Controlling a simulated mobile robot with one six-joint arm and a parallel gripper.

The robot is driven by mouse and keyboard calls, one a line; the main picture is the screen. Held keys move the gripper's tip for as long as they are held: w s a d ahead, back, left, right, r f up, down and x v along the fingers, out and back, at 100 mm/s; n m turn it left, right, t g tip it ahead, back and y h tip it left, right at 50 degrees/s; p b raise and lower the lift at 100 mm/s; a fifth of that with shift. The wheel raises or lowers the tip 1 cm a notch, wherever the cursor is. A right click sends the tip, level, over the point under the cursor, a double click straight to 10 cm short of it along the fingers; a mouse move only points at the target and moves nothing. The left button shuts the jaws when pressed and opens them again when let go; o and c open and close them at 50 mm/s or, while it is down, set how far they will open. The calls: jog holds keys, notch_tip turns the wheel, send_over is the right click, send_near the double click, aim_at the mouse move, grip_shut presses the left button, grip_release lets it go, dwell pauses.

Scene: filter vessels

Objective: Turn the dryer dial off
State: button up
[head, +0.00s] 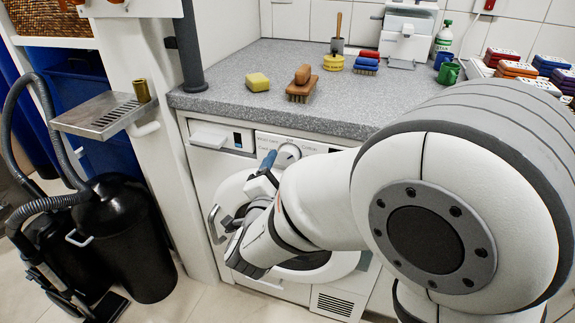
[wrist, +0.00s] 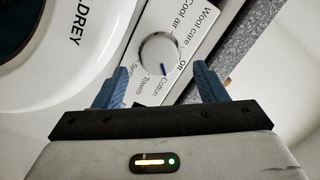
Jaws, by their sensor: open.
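The dryer (head: 205,170) is a white front-loading machine under the grey counter. Its round white dial (head: 288,153) is on the top panel, partly behind my arm in the head view. In the wrist view the dial (wrist: 157,50) shows a blue mark at its lower edge, pointing toward the "Cotton" label. The "Off" label is just to the right of the mark. My gripper (head: 266,172) is just in front of the panel, left of and below the dial. In the wrist view my open gripper (wrist: 161,70) has blue fingers on either side below the dial, apart from it.
The dryer door (head: 232,190) is closed below the panel, with a metal handle at its left. The counter (head: 225,93) above holds a yellow sponge (head: 257,82), brushes and other items. A black vacuum (head: 130,235) stands at left, below a metal drip shelf (head: 105,113).

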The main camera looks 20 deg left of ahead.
aim_at(287, 160)
jog(key=shift+w, duration=1.95)
jog(key=c, duration=0.9)
jog(key=shift+d, duration=0.1)
jog(key=shift+c, duration=0.5)
